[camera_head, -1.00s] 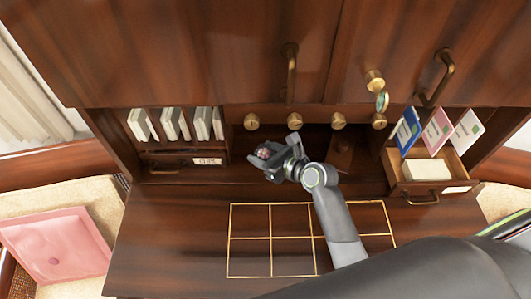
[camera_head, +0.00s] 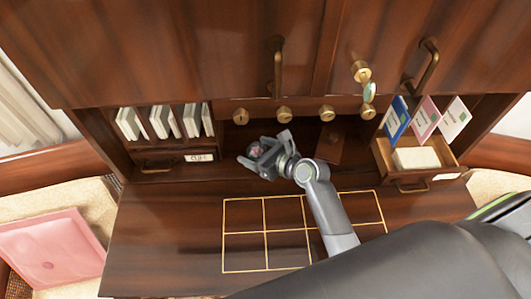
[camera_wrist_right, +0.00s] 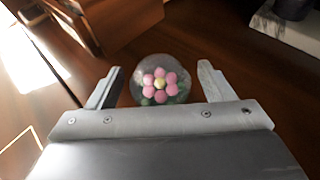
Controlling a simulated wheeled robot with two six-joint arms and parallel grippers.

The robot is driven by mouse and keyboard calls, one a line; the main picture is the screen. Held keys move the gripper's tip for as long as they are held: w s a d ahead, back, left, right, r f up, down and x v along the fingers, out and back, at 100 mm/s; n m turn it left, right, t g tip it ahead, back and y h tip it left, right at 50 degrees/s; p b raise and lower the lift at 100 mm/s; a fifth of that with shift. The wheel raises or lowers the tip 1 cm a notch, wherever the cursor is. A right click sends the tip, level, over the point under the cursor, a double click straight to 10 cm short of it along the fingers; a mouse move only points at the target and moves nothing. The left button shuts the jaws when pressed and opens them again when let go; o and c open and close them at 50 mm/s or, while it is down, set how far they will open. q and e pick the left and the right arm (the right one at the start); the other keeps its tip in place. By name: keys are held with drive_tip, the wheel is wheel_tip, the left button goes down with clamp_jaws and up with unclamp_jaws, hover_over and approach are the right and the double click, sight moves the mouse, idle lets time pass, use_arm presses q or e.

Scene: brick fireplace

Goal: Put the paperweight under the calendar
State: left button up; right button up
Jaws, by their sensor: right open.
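The paperweight (camera_head: 254,149) is a clear round dome with a pink flower inside; it also shows in the right wrist view (camera_wrist_right: 159,80). It is at the back of the desk, in front of the central recess. My right gripper (camera_head: 263,151) is open around it, one finger on each side. In the right wrist view my right gripper (camera_wrist_right: 160,88) shows visible gaps between the fingers and the dome. A gold-lined grid (camera_head: 300,231) lies on the desk top; I cannot tell whether this is the calendar. My left gripper is out of view.
White cards (camera_head: 163,121) fill a rack at the left. Brass knobs (camera_head: 284,114) line the shelf edge above the gripper. The desk's front left (camera_head: 165,245) is clear.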

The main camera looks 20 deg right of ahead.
drive_tip(key=b+v, duration=0.1)
drive_tip(key=v, duration=1.1)
